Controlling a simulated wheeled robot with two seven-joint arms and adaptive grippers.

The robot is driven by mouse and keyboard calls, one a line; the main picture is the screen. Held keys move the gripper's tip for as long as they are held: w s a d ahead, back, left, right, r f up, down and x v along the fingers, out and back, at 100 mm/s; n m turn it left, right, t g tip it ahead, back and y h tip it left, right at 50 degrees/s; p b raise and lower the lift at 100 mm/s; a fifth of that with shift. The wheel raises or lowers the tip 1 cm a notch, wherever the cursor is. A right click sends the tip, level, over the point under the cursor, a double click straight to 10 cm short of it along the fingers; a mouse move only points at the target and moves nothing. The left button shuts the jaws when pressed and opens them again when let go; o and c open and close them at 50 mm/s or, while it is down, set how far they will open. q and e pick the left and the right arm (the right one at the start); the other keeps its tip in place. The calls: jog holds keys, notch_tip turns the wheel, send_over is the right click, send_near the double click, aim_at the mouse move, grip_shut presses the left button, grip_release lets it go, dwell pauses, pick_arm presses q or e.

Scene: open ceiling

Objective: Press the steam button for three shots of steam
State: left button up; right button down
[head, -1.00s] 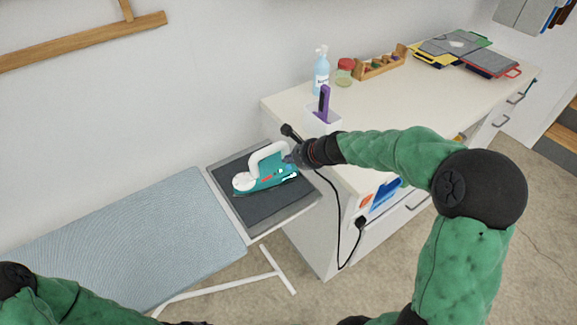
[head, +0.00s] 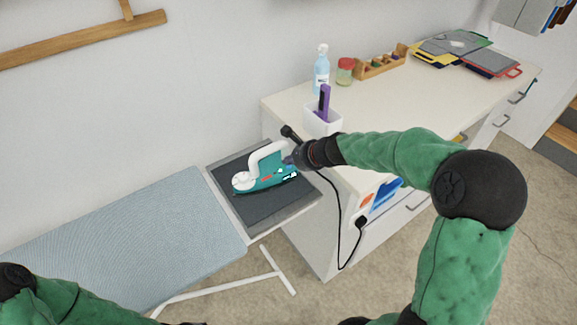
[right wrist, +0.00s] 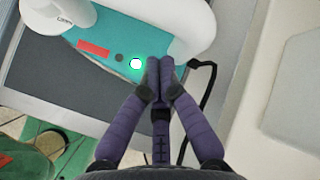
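The teal and white steam iron (head: 268,172) rests on a dark pad (head: 262,205) at the end of the ironing board. In the right wrist view, the iron's teal side (right wrist: 112,40) carries a red label, a small dark dot and a round button (right wrist: 136,63) glowing white-green. My right gripper (right wrist: 160,68) is shut and empty, its purple fingertips together just right of the glowing button. Whether they touch the iron is unclear. In the head view, the right gripper (head: 289,160) is at the iron's right end. My left gripper is out of view below the frame.
A blue ironing board (head: 130,245) extends left. A white cabinet (head: 400,105) stands right, holding a bottle (head: 321,70), a jar (head: 345,72), a white cup (head: 322,119), a wooden rack and folders. A black cord (head: 338,220) hangs down its side.

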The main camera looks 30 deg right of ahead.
jog(key=shift+f+b, duration=0.35)
jog(key=shift+f, duration=0.1)
dwell(0.6)
jog(key=shift+r, duration=0.1)
jog(key=shift+r+p, duration=0.75)
jog(key=shift+p, duration=0.05)
jog(key=shift+r, duration=0.1)
notch_tip(320, 180, up, 5)
jog(key=p, duration=0.5)
dwell(0.9)
